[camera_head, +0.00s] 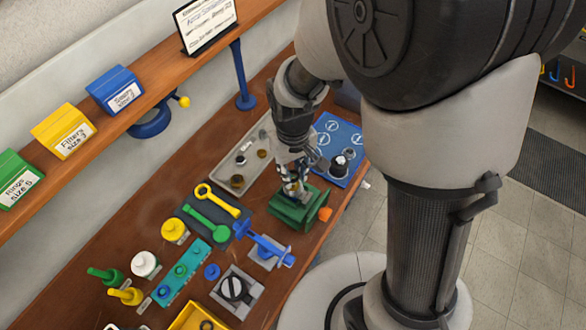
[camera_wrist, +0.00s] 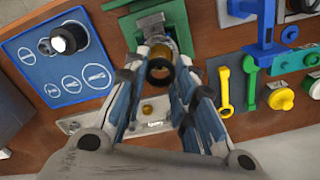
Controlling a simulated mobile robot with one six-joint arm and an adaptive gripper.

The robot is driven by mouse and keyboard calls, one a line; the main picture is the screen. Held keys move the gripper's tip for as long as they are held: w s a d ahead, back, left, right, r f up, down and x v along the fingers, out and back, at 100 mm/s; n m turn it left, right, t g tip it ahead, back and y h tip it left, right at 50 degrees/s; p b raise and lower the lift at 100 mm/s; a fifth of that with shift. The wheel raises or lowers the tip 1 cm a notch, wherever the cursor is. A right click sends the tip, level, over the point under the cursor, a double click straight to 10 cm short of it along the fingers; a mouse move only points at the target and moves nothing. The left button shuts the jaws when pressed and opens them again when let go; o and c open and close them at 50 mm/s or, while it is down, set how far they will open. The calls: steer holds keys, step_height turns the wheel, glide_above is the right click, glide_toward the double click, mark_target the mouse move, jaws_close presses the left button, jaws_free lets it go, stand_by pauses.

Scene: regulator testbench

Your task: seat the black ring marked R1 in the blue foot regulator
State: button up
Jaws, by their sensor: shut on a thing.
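My gripper (camera_head: 293,188) is low over the green fixture (camera_head: 311,212) on the bench. I cannot tell if the ring touches that part. No blue foot can be made out there, so I cannot identify the regulator for sure.
A blue board (camera_head: 346,137) with white outlines bears a dark-and-white part (camera_head: 339,165). A grey tray (camera_head: 222,172) holds small rings. A blue tool (camera_head: 262,247), yellow wrench (camera_head: 217,200) and green wrench (camera_head: 205,220) lie nearby. A shelf (camera_head: 130,85) with labelled bins runs behind.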

steer(key=shift+f+b, duration=1.55)
steer(key=shift+f, duration=0.4)
stand_by(1.4)
steer(key=o, duration=0.8)
steer(key=shift+o, duration=0.4)
steer(key=o, duration=0.4)
steer(key=shift+r, duration=0.15)
steer(key=shift+r+p, duration=3.25)
steer(key=shift+r, duration=0.6)
steer(key=shift+r, duration=0.1)
